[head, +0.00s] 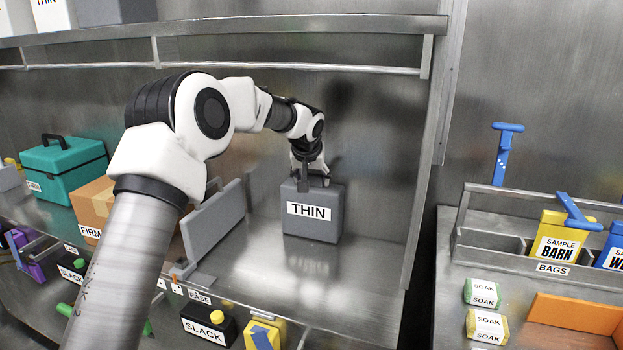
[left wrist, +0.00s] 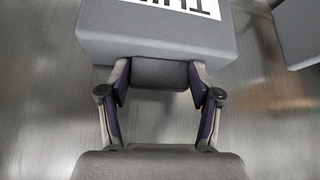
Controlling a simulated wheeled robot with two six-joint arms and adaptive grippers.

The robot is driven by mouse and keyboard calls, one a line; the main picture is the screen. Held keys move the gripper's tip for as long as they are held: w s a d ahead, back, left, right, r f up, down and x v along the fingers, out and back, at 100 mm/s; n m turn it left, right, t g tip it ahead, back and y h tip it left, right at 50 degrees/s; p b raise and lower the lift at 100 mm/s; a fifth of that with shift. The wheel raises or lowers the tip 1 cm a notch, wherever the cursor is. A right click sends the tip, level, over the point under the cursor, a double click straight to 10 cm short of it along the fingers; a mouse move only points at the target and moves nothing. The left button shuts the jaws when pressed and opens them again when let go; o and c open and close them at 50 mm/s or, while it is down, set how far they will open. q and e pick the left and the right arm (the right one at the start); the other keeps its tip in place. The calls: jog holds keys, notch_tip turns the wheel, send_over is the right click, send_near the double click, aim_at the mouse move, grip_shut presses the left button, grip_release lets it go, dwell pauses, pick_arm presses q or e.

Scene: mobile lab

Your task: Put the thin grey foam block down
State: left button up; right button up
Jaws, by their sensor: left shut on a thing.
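The thin grey foam block (head: 312,226) is a grey box with a white label reading THIN. It is upright at the back of the steel shelf (head: 270,275), close to the back wall. My left gripper (head: 308,180) comes down from above and is shut on the narrow grip on its top. In the left wrist view, the fingers (left wrist: 160,75) close on both sides of that grip, and the block (left wrist: 150,42) with part of its label shows beyond them. I cannot tell whether its underside touches the shelf. My right gripper is not in view.
A grey upright panel (head: 214,220) stands left of the block. A cardboard box (head: 95,203) and a teal case (head: 65,168) are further left. A metal post (head: 430,160) bounds the right side. Bare shelf lies in front of the block.

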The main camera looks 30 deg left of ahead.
pick_arm(q)
jog(key=shift+f, duration=0.1)
jog(key=o, duration=1.4)
jog(key=shift+c, duration=0.2)
jog(key=shift+r, duration=0.25)
jog(key=shift+s+d+r, duration=0.1)
jog(key=shift+s+r, duration=0.05)
jog(key=shift+r, duration=0.15)
jog(key=shift+v, duration=0.9)
jog(key=s+d+b, duration=0.2)
jog(key=s+d, duration=0.3)
jog(key=s, duration=0.6)
jog(key=shift+b, duration=0.4)
jog(key=shift+r, duration=0.1)
